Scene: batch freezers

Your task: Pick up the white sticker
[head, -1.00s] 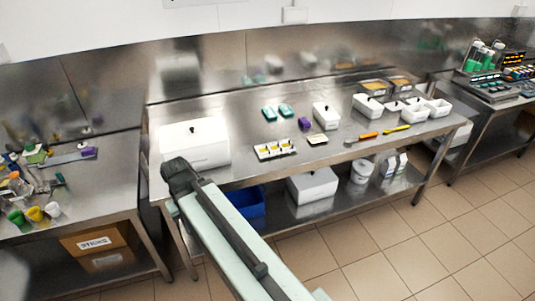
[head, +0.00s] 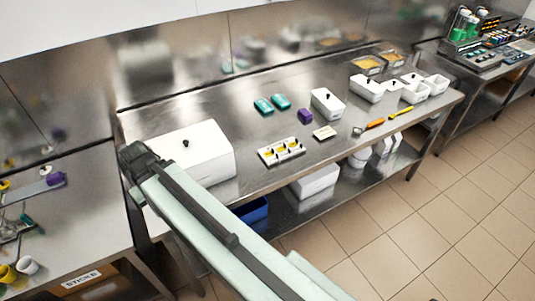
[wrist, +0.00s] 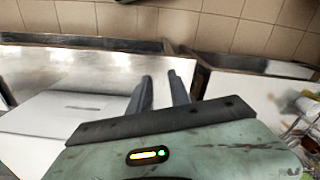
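A small flat off-white piece (head: 324,132) lies on the steel table in the head view, right of a white tray with yellow contents (head: 281,151). It may be the white sticker, but it is too small to be sure. My gripper (head: 133,153) is at the left end of the table, beside the large white lidded box (head: 195,152) and far from that piece. In the wrist view my gripper (wrist: 160,77) has two dark fingers standing apart, with nothing between them. The off-white piece is not recognisable in the wrist view.
The steel table (head: 235,115) also bears teal packs (head: 272,104), a purple block (head: 305,115), white tubs (head: 327,103), an orange-handled tool (head: 375,124) and a yellow tool (head: 401,111). A second steel table stands at left. Tiled floor (head: 400,220) is clear in front.

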